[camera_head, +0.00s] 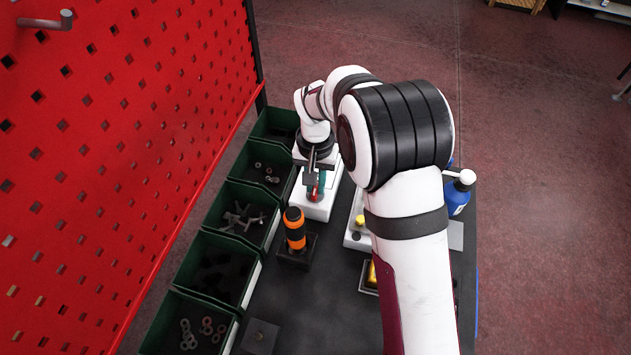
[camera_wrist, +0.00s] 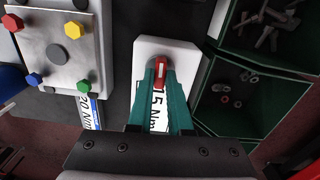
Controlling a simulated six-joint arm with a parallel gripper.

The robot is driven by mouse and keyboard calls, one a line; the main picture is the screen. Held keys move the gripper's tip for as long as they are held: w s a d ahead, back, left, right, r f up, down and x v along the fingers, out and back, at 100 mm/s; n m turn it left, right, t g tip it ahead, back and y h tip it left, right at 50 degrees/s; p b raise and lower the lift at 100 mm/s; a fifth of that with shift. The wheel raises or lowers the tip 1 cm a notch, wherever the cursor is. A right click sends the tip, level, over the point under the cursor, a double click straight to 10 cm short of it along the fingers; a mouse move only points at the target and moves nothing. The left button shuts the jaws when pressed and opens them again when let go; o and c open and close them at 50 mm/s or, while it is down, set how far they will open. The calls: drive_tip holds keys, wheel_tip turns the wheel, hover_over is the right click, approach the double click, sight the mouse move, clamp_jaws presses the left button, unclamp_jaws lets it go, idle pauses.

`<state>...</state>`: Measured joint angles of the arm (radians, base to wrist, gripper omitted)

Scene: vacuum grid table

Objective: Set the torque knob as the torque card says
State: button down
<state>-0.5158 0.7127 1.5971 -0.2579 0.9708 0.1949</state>
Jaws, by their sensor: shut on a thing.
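The torque knob (camera_wrist: 161,70) is red with a pale middle bar and sits on a white block (camera_wrist: 145,48). My gripper (camera_wrist: 161,75) has its teal fingers shut on the knob from both sides. A label (camera_wrist: 158,108) on the block, between the fingers, seems to read "15 Nm"; the fingers partly cover it. A card (camera_wrist: 89,108) with a blue edge reads "20 Nm", left of the block in the wrist view. In the head view my gripper (camera_head: 314,183) is down at the white block (camera_head: 318,208), and the knob is largely hidden.
A metal plate (camera_wrist: 72,22) with coloured knobs lies beside the block. Green bins (camera_head: 262,165) with small parts line the left side, before a red perforated panel (camera_head: 130,130). An orange-handled tool (camera_head: 295,236) stands in a dark holder. A blue bottle (camera_head: 457,197) stands right of my arm.

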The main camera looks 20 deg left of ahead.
sight(315, 188)
drive_tip(key=m, duration=0.4)
drive_tip(key=shift+m, duration=2.8)
drive_tip(key=c, duration=0.8)
unclamp_jaws()
drive_tip(key=shift+c, duration=0.2)
wheel_tip(315, 188, up, 16)
